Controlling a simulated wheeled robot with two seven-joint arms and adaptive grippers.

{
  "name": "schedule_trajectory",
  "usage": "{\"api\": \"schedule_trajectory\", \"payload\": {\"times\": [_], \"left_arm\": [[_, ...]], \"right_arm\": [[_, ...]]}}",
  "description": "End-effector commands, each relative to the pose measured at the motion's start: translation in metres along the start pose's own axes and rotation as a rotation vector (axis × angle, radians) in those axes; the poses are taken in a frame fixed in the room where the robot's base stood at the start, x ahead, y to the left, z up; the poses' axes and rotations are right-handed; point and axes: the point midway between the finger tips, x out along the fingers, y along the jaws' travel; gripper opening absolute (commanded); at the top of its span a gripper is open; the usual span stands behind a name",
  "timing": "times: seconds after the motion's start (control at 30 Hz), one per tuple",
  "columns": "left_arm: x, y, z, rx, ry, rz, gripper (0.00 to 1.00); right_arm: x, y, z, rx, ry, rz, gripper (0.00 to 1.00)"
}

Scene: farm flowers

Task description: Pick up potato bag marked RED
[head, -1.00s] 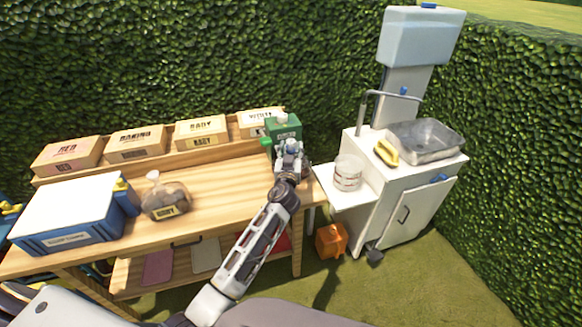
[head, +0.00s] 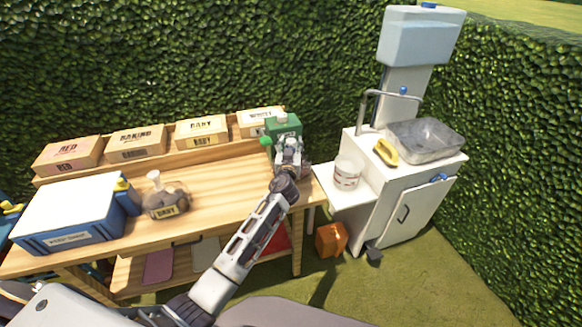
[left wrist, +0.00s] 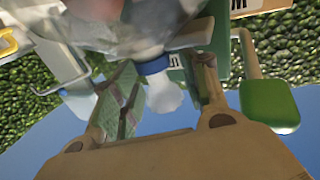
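My left gripper (head: 289,148) is at the right end of the wooden table, in front of a green box (head: 284,125). In the left wrist view its fingers (left wrist: 165,88) are apart, on either side of the pale gathered neck of a clear bag (left wrist: 140,30) with a blue tie. A reddish shape shows inside that bag. No label on it can be read, and in the head view my gripper and arm largely hide it. Another potato bag (head: 166,203), marked BABY, stands on the table to the left. My right gripper is not in view.
Boxes marked RED (head: 67,156), BAKING (head: 137,143), BABY (head: 202,131) and WHITE (head: 259,121) line the rear shelf. A blue-and-white cooler (head: 70,215) stands at left. A sink cart (head: 400,205) with a white bucket (head: 348,173) stands right. The table's middle is clear.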

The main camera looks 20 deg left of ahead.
Motion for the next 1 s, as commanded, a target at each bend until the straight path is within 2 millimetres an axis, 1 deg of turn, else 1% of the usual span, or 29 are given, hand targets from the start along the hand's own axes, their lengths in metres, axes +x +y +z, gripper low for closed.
{"api": "schedule_trajectory", "payload": {"times": [0.03,0.3,0.33,0.57,0.77,1.0], "left_arm": [[0.0,0.0,0.0,0.0,0.0,0.0,0.37],[0.0,0.0,0.0,0.0,0.0,0.0,0.02],[0.0,0.0,0.0,0.0,0.0,0.0,0.0],[0.0,0.0,0.0,0.0,0.0,0.0,0.0],[0.0,0.0,-0.002,-0.001,0.004,0.0,0.0],[0.001,-0.001,-0.003,-0.001,0.003,0.0,0.0]], "right_arm": [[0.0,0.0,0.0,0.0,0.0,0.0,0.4],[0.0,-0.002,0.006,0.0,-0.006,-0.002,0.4],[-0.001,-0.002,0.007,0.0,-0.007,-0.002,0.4],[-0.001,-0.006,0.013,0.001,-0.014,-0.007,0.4],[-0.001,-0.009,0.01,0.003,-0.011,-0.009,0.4],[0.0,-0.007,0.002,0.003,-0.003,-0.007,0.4]]}}
